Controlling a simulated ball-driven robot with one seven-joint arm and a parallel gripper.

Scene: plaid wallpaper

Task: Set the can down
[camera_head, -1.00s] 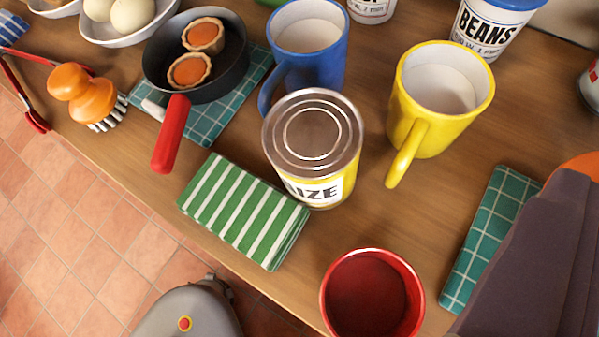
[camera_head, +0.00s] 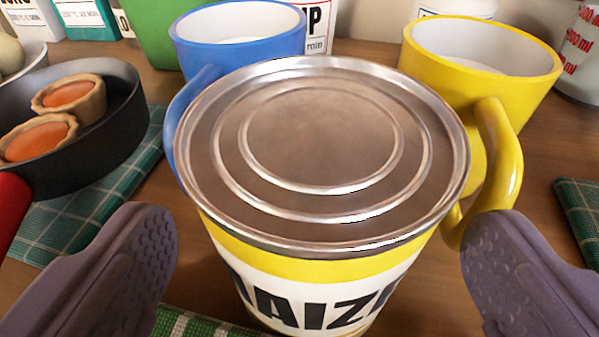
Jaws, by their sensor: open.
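The can (camera_head: 315,285) is large and close in the middle of the view. It has a silver lid, a yellow band and a white label with black letters reading "MAIZ" and part of another letter. It stands upright; its base is hidden at the bottom of the picture. My gripper (camera_head: 325,268) is open, with one purple-grey finger to the left of the can and one to the right. Gaps show between the can and both fingers.
A blue mug (camera_head: 240,38) stands behind the can. A yellow mug (camera_head: 485,75) is behind right, its handle close to the can and right finger. A dark pan (camera_head: 85,150) with tarts is at left. A green striped cloth (camera_head: 195,325) lies at the bottom.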

